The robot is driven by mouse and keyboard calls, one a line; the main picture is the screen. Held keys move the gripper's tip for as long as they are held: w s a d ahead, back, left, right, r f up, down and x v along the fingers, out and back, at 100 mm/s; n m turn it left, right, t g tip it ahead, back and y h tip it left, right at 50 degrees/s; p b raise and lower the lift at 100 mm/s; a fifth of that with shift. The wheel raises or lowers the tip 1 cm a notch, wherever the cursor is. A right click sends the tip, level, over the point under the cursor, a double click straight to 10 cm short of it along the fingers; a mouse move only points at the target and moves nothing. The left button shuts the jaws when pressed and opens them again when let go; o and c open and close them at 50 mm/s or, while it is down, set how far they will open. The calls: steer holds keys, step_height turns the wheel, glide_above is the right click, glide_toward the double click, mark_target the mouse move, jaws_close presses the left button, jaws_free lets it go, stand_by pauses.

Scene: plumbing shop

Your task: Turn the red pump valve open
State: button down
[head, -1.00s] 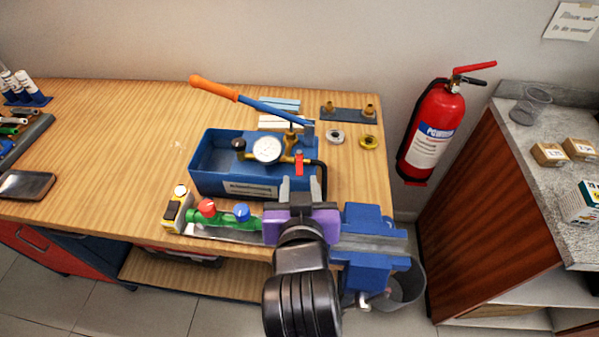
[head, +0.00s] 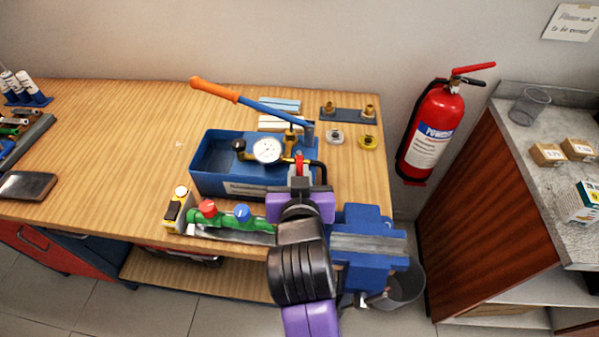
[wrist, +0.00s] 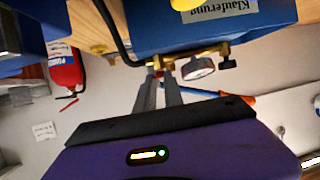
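The red valve handle (head: 299,161) stands on the brass fittings at the right of the blue test pump (head: 207,180), right of the round gauge (head: 267,150). My gripper (head: 299,178) is at the front of the pump, its fingers reaching to the handle. In the wrist view, the fingers (wrist: 159,82) point at the brass fitting (wrist: 160,62), and a bit of red shows at their tips. The fingers are close together on either side of the handle. I cannot tell whether they press on it; the gripper hides its lower part.
The orange-ended pump lever (head: 215,88) slants above the pump. A black hose (head: 321,168) curves right beside the handle. A blue vise (head: 367,245) is close to the right of my gripper. A green manifold (head: 225,218) and a yellow tape measure (head: 178,207) are at the left.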

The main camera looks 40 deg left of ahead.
steer(key=w+d+n+g+y+b, duration=0.1)
steer(key=w+n+g+y+b, duration=0.2)
steer(key=w+n+g+b, duration=0.6)
steer(key=n+g+b, duration=0.7)
steer(key=b, duration=0.3)
steer(key=shift+w+d+g, duration=0.2)
steer(key=shift+d+g, duration=0.2)
steer(key=shift+w+a+f+n+g+b, duration=0.15)
steer(key=shift+n+g+b, duration=0.2)
steer(key=shift+b, duration=0.35)
stand_by(0.3)
steer(key=c, duration=1.4)
jaws_free()
steer(key=shift+c, duration=0.2)
